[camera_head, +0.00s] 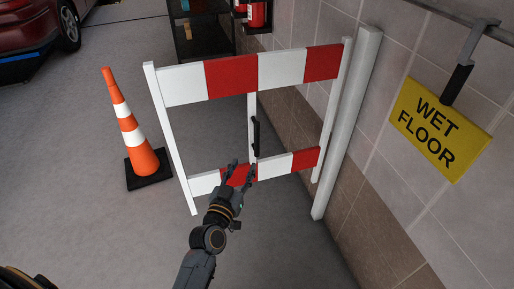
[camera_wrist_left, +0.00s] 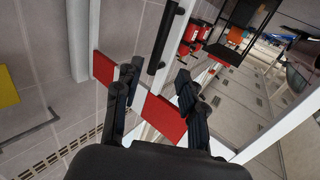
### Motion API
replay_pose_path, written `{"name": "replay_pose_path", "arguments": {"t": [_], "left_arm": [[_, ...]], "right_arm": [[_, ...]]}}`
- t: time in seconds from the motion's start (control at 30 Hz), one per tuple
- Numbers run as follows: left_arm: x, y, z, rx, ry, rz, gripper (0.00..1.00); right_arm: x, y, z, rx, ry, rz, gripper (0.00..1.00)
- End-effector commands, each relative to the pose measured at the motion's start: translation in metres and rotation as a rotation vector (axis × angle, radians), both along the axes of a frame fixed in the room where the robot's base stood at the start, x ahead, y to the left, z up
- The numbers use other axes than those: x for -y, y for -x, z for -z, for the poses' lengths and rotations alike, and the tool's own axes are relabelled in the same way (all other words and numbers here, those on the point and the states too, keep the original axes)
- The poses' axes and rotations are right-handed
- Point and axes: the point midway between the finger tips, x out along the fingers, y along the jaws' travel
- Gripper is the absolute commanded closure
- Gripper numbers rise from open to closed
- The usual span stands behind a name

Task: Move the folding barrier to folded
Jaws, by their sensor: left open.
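The folding barrier (camera_head: 281,67) is a white frame with red and white boards across its top and bottom. It stands stretched out from a white post (camera_head: 346,120) by the right wall. An upright black handle (camera_head: 256,137) sits on its middle bar; in the left wrist view the handle (camera_wrist_left: 167,38) lies just beyond the fingertips. My left gripper (camera_head: 239,174) is open and empty, in front of the lower board, below and slightly left of the handle. In the left wrist view its fingers (camera_wrist_left: 160,82) are spread, with a red board panel between and behind them. My right gripper is not in view.
An orange and white cone (camera_head: 130,125) stands left of the barrier. A yellow wet floor sign (camera_head: 440,128) hangs on the right wall. A dark shelf (camera_head: 200,38), a red extinguisher (camera_head: 257,14) and a red car (camera_head: 35,25) are behind.

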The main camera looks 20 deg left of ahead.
Motion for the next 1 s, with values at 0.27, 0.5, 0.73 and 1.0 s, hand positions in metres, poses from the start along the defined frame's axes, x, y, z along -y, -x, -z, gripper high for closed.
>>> {"name": "replay_pose_path", "arguments": {"t": [0.27, 0.5, 0.73, 1.0], "left_arm": [[0.001, -0.04, -0.003, 0.007, 0.002, -0.002, 0.6], [0.002, -0.089, -0.002, 0.005, 0.003, 0.0, 0.6], [0.002, -0.123, 0.0, 0.003, 0.001, -0.001, 0.6], [0.003, -0.136, -0.001, 0.002, 0.001, 0.0, 0.6]], "right_arm": [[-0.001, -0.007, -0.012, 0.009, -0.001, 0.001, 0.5], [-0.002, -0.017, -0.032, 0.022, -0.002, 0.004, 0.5], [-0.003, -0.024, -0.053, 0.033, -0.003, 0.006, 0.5], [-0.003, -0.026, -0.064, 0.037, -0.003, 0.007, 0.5]]}}
